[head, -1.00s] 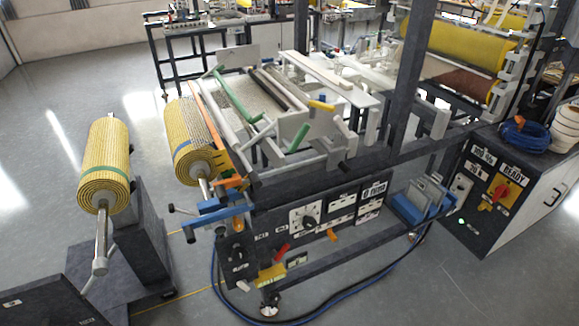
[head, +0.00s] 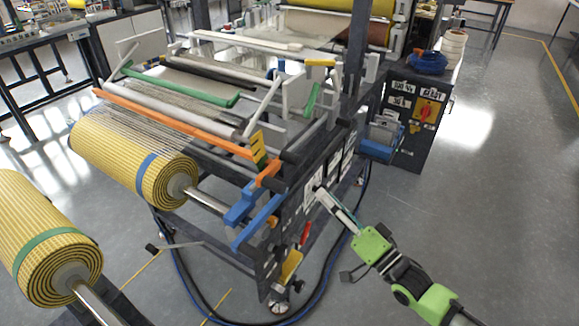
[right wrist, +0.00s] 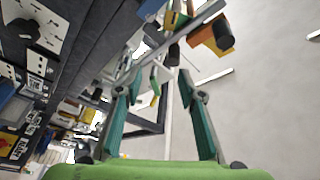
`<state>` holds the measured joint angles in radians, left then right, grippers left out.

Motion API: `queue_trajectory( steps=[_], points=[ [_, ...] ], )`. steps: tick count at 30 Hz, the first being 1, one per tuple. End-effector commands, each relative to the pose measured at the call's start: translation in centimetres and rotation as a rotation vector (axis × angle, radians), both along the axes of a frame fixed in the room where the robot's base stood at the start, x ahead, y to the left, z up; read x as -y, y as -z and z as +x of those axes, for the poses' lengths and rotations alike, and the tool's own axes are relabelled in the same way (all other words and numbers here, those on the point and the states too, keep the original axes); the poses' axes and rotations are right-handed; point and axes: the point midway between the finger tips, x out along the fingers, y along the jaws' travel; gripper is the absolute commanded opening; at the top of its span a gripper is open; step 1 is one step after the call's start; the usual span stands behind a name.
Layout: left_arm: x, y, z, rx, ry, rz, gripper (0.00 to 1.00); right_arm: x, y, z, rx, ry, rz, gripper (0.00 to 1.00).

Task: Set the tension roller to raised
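The lamination machine carries an orange bar (head: 170,122) along its front edge and a green bar (head: 180,87) behind it. Pale rollers with lever arms lie between and behind them. I cannot tell for sure which is the tension roller. A short green lever (head: 312,99) and a yellow-tipped lever (head: 320,63) stand at the machine's right end. My right gripper (head: 322,193) is close to the machine's side panel, below the levers. In the right wrist view its two teal fingers (right wrist: 160,82) are apart with nothing between them. My left gripper is out of view.
A blue handle (head: 258,218) and the shaft of a yellow roll (head: 145,160) stick out at the machine's front corner. A control cabinet (head: 408,140) stands at right. Open floor lies right of my arm.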

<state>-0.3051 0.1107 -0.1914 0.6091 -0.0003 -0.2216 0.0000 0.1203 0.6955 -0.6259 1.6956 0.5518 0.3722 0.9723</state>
Motion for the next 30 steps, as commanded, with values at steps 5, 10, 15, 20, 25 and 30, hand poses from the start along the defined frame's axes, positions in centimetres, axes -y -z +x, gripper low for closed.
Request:
queue_trajectory(
  steps=[5, 10, 15, 20, 25, 30],
  points=[
    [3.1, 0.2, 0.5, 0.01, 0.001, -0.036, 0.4, -1.2, -2.6, -0.3, 0.019, -0.047, 0.067, 0.36],
    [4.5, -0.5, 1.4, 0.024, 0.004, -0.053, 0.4, -2.7, -3.5, 1.6, 0.022, -0.047, 0.069, 0.36],
    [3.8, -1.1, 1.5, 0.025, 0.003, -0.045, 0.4, -4.8, -4.3, 4.6, 0.02, -0.045, 0.067, 0.36],
    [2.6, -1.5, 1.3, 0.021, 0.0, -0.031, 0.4, -6.7, -5.1, 7.2, 0.02, -0.046, 0.066, 0.36],
    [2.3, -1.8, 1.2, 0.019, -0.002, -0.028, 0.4, -8.1, -5.5, 9.1, 0.019, -0.045, 0.064, 0.36],
    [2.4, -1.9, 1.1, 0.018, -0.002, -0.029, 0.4, -8.7, -5.7, 10.0, 0.019, -0.045, 0.064, 0.36]
  ],
)
